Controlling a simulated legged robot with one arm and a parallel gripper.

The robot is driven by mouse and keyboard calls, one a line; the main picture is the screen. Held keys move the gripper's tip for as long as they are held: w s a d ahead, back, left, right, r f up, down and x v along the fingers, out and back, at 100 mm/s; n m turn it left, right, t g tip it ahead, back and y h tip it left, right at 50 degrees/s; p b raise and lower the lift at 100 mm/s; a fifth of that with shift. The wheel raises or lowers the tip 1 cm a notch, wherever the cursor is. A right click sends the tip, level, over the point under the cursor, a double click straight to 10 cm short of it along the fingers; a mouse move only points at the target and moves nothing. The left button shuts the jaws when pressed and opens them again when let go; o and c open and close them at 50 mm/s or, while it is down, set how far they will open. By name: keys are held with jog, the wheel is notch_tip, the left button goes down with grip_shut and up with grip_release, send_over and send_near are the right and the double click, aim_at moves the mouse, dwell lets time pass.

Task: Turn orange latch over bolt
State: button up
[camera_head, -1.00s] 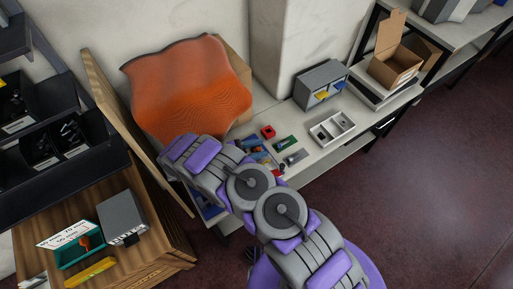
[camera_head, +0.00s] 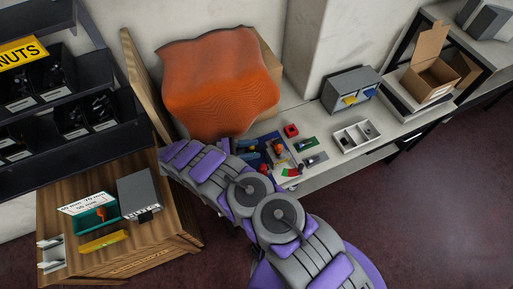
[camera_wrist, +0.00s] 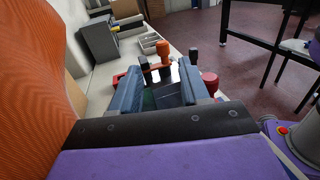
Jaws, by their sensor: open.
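In the wrist view my gripper (camera_wrist: 160,92) is open, its two blue-grey fingers pointing forward over the white table. Beyond the fingertips stands an orange knob-like part (camera_wrist: 164,48), likely the orange latch, apart from the fingers. A small orange part also shows in the head view on the blue plate (camera_head: 270,152), partly hidden by my arm. A dark upright part (camera_wrist: 145,63) stands left of the orange one in the wrist view. I cannot tell which piece is the bolt, nor whether the latch covers it.
A large orange wavy sheet (camera_head: 218,85) stands close on the left of my gripper. A grey drawer box (camera_head: 350,88), a white divided tray (camera_head: 356,137) and a cardboard box (camera_head: 432,75) stand farther right. A red part (camera_wrist: 210,83) is near the right finger.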

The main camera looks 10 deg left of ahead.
jog(key=shift+v, duration=0.9)
